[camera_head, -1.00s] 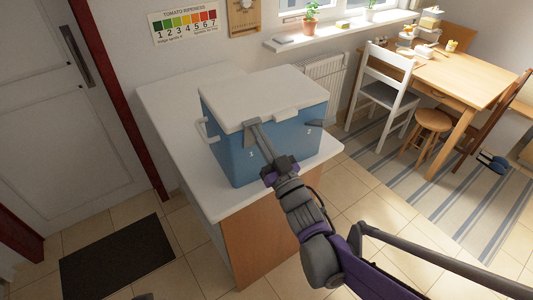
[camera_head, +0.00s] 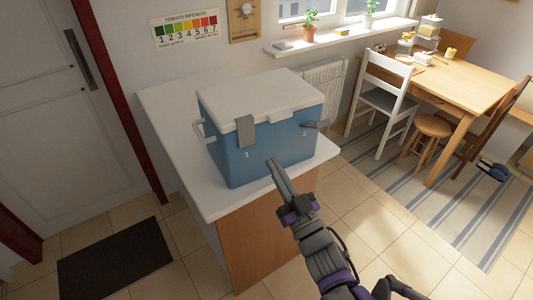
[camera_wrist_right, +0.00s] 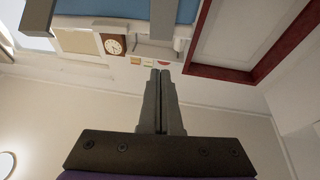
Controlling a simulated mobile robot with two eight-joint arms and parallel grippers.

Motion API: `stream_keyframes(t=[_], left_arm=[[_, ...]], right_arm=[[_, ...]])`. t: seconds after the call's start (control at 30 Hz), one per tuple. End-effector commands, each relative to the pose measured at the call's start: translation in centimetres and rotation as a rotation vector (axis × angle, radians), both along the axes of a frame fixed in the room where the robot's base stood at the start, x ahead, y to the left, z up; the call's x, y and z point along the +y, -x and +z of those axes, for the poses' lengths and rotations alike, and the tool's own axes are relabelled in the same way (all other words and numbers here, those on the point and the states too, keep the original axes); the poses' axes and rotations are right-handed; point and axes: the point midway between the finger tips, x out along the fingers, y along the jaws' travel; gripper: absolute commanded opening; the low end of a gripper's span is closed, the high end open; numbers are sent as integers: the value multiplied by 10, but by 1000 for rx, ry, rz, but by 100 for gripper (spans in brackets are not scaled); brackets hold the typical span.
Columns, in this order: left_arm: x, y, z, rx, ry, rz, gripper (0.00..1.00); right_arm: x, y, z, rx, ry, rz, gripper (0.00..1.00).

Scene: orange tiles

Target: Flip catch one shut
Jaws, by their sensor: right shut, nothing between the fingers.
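A blue cooler with a white lid (camera_head: 260,95) stands on the counter, lid down. Catch one (camera_head: 245,130), a grey flap above the number 1, hangs down over the lid edge and lies flat against the front. It also shows in the wrist view (camera_wrist_right: 163,18). Catch two (camera_head: 316,124), by the number 2, sticks outward from the front. My right gripper (camera_head: 272,162) is shut and empty, in front of the cooler and below right of catch one, apart from it. Its closed fingers show in the wrist view (camera_wrist_right: 160,75). My left gripper is not in view.
The white counter top (camera_head: 165,110) is clear to the left of the cooler. The cooler's side handle (camera_head: 199,130) sticks out at the left. A white chair (camera_head: 383,100) and a wooden table (camera_head: 460,80) stand at the right, away from the cooler.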

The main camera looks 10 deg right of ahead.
Motion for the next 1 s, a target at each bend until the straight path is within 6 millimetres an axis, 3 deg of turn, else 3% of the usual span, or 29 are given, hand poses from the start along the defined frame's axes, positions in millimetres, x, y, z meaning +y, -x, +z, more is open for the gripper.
stream_keyframes(t=[0.1,0.3,0.83,1.0], left_arm=[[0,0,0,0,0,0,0],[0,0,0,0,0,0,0],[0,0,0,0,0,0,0],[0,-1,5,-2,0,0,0]], right_arm=[[-4,16,-2,0,1,-1,0],[-7,26,-4,0,0,0,0],[-8,25,-5,7,0,-6,0],[-28,16,-22,153,5,-116,0]])
